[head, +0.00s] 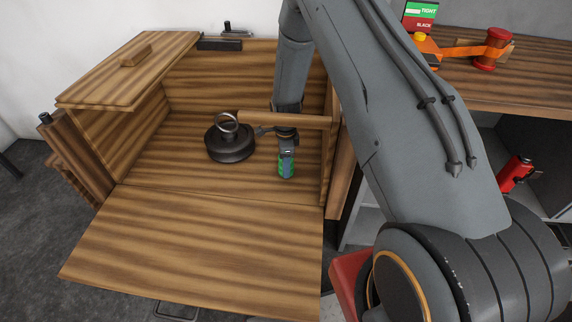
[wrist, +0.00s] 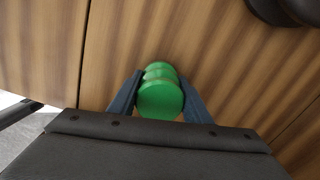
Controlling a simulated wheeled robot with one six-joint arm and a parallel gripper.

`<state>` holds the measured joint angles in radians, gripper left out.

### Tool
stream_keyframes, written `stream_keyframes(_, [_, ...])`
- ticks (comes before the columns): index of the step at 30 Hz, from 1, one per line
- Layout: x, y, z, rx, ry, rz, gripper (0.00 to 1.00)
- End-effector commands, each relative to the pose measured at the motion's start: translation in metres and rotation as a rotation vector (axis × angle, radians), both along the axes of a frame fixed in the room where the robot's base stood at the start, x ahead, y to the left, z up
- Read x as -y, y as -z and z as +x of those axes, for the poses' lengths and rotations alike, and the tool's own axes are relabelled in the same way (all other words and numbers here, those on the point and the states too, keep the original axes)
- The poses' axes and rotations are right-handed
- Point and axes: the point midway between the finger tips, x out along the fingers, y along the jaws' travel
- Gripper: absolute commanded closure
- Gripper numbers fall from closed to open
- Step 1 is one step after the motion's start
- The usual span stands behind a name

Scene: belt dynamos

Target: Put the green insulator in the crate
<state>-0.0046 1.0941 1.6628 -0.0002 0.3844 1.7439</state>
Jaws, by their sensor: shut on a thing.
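The green insulator (head: 281,166) is a ribbed round piece, and it also shows in the wrist view (wrist: 160,97). My gripper (head: 286,163) is shut on it, with one dark finger on each side in the wrist view (wrist: 160,92). The wooden crate (head: 190,235) has its front panel folded down and its inside open. My gripper holds the insulator upright over the right part of the crate's floor. I cannot tell whether the insulator touches the floor.
A black round weight with a ring (head: 230,150) stands in the crate, left of my gripper. A bench (head: 520,90) at right carries a red and orange tool (head: 487,50). The front panel is clear.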

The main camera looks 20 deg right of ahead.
Motion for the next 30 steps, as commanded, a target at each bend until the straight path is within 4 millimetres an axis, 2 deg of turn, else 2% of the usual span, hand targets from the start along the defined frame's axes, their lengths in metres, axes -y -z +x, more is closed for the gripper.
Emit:
stream_keyframes(2, [0.000, 0.003, 0.000, 0.000, 0.000, 0.000, 0.89])
stream_keyframes(3, [0.000, 0.003, 0.000, 0.000, 0.000, 0.000, 0.53])
stream_keyframes(6, [0.000, 0.003, 0.000, 0.000, 0.000, 0.000, 0.37])
stream_keyframes(14, [0.000, 0.002, 0.000, 0.000, 0.000, 0.000, 0.37])
stream_keyframes(18, [0.000, -0.005, 0.001, 0.001, 0.000, 0.000, 0.37])
stream_keyframes(23, [0.000, -0.031, 0.001, 0.004, 0.000, 0.000, 0.37])
stream_keyframes(30, [0.000, -0.081, 0.001, 0.003, 0.000, 0.000, 0.37])
